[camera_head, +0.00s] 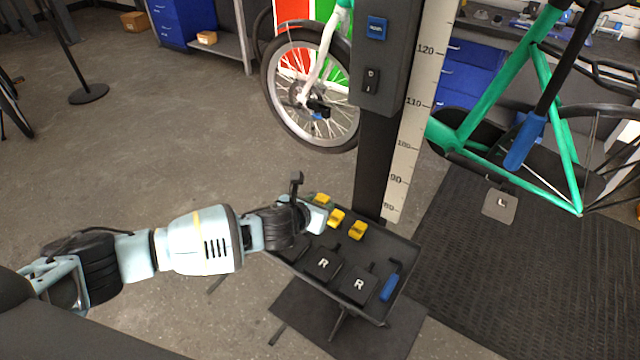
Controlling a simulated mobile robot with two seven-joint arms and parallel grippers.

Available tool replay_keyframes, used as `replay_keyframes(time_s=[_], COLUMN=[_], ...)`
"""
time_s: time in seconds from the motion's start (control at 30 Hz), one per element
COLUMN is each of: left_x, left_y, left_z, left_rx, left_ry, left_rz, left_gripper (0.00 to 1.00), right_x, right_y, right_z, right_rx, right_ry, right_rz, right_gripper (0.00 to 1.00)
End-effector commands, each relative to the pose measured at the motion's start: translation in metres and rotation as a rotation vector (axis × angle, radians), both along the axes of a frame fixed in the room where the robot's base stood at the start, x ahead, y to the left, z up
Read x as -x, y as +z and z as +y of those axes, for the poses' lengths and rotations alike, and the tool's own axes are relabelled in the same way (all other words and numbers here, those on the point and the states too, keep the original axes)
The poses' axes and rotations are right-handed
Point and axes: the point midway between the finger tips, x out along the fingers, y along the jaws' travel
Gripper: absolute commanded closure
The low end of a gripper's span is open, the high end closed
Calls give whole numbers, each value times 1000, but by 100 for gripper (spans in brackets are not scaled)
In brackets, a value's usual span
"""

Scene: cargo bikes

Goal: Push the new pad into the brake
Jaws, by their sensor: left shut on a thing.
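My left gripper (322,214) is over the back left part of a black tray (405,262). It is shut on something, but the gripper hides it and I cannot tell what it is. Small yellow blocks, which may be pads, are by it: one (322,198) just behind the fingertips, one (336,218) close in front, and one (358,231) farther right. I cannot tell whether the gripper touches any of them. A black brake caliper (318,107) with a blue bit under it is at the hub of the white bike's wheel, well above and behind the gripper. My right gripper is not in view.
The tray also holds black pedals marked R (323,264) and a blue-handled tool (390,286). A dark post (375,165) with a ruler (412,120) stands behind it.

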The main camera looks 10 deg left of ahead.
Motion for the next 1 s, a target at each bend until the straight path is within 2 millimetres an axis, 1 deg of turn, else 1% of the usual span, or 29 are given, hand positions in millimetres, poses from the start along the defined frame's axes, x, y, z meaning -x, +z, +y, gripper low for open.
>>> replay_keyframes(time_s=[0.03,0.13,0.23,0.4,0.5,0.6,0.7,0.87,1.0], left_x=[12,32,53,91,113,132,145,155,156], left_y=[10,33,58,102,124,142,154,163,164], left_z=[-1,1,8,29,44,56,65,71,72], left_rx=[5,5,3,2,0,-1,-1,-2,-3], left_ry=[16,55,95,162,197,223,242,257,259], left_rz=[0,0,-1,-1,-1,-2,-1,-1,-1], left_gripper=[81,81,81,81,81,81,81,81,81], right_x=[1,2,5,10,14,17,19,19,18], right_y=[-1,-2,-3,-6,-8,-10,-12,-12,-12], right_z=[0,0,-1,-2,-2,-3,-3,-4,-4], right_rx=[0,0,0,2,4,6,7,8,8], right_ry=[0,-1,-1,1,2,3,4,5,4], right_rz=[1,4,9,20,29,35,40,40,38], right_gripper=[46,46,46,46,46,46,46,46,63])
